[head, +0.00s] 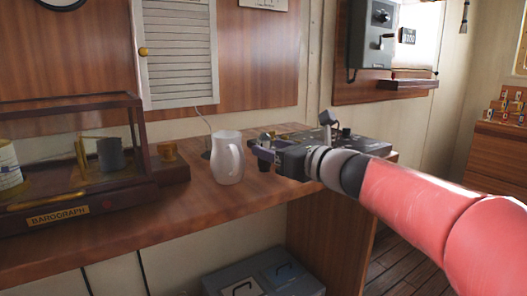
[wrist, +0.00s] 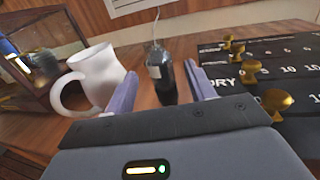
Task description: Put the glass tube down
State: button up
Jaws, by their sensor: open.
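The glass tube appears to be the dark, glossy, bottle-like piece with a pale label (wrist: 162,82) in the wrist view. It stands upright on the wooden desk (head: 130,225), and no other tube shows. My gripper (wrist: 163,76) is open, with one purple finger on each side of it and a gap showing on both sides. In the head view my gripper (head: 264,152) reaches in from the right, and its finger hides the middle of the tube. The tube's dark lower end (head: 264,165) shows below the finger.
A white jug (head: 228,160) stands close on the left of my gripper. A black box with brass knobs (wrist: 275,102) lies close on the right. The glass-cased barograph (head: 75,150) fills the desk's left. Bare desk lies in front of the jug.

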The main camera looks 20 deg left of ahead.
aim_at(270, 147)
jog(key=shift+x, duration=1.5)
jog(key=shift+f, duration=0.1)
jog(key=shift+c, duration=0.3)
jog(key=c, duration=1.1)
jog(key=shift+o, duration=0.2)
